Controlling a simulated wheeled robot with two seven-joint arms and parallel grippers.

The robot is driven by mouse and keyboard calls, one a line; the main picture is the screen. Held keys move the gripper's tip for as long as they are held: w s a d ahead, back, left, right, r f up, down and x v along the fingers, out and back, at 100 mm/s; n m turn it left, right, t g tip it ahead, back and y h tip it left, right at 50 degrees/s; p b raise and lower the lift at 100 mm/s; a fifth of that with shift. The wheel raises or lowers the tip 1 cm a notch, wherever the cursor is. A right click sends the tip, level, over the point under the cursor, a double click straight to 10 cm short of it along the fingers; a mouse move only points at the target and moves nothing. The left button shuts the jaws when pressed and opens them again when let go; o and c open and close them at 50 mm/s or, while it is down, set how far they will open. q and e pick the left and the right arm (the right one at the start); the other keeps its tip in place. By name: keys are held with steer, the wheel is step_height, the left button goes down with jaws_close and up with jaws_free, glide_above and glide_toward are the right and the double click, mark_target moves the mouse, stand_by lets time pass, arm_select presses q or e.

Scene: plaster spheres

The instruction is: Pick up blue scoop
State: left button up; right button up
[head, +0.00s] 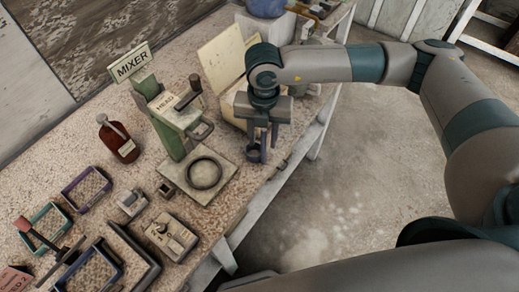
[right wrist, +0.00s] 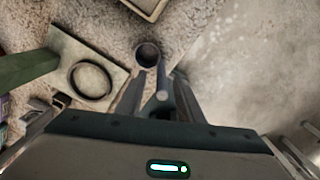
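The blue scoop (head: 254,153) shows small and dark blue-grey below my right gripper in the head view, near the table's right edge. In the right wrist view, its round cup (right wrist: 147,55) lies just beyond the fingertips, and its handle runs back between the fingers. My right gripper (head: 263,140) points down. Its two fingers (right wrist: 160,82) stand apart on either side of the handle, with gaps visible, so it looks open. The fingers partly hide the scoop, and I cannot tell whether it touches the table. My left gripper is not in view.
A green mixer stand (head: 172,125) with a round ring on its base plate (head: 222,194) stands left of the gripper. A brown bottle (head: 118,140), several frames and small metal parts are further left. An open cream box (head: 222,58) is behind. The floor is free to the right.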

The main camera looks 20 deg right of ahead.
mark_target(263, 147)
steer(key=shift+w+d+f+b, duration=0.1)
steer(key=shift+f+b, duration=0.35)
steer(key=shift+f, duration=0.85)
steer(key=shift+w+d+f+b, duration=0.1)
steer(key=shift+f+b, duration=0.3)
steer(key=shift+f, duration=0.9)
steer(key=shift+c, duration=0.7)
jaws_close()
